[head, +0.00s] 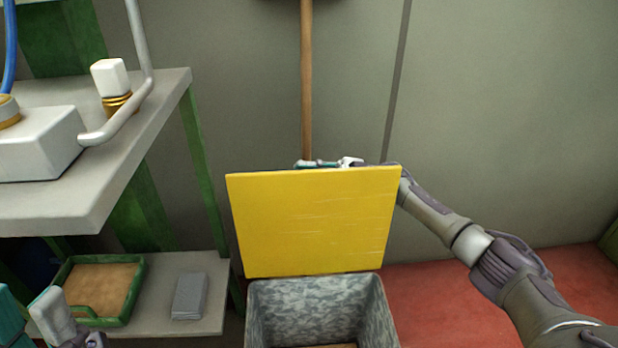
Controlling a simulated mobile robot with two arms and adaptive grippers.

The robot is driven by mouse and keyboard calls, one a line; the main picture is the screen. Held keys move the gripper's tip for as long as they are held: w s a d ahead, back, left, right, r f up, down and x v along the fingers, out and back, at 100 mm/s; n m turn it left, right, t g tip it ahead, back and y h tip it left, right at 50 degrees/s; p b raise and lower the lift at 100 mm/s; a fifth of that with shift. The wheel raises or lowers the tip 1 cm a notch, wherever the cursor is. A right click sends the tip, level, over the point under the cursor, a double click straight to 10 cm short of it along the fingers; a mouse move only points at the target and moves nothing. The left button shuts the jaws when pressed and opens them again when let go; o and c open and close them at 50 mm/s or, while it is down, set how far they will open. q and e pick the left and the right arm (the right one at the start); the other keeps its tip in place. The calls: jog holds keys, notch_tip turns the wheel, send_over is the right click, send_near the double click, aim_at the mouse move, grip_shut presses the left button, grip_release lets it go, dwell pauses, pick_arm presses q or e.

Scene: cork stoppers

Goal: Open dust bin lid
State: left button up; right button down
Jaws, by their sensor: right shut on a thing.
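The yellow dust bin lid (313,222) stands raised, nearly upright, at the back of the grey mottled bin (312,298). The bin's mouth is open to view, with a brown bottom partly visible. My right gripper (330,163) is at the lid's top edge, mostly hidden behind it, and is shut on the lid. My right arm reaches it from the lower right, passing behind the lid's right corner. My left gripper (42,312) shows only partly at the bottom left corner, in front of the low shelf and away from the lid; its opening is unclear.
A grey workbench (150,130) with green legs stands at the left. Its low shelf (215,285) holds a green tray (133,290) and a grey block (189,296). A wooden pole (306,80) stands against the wall behind the lid. Red floor (440,305) is clear at the right.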

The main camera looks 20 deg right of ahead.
jog(key=c, duration=1.5)
grip_release()
jog(key=shift+d, duration=0.1)
jog(key=v, duration=1.2)
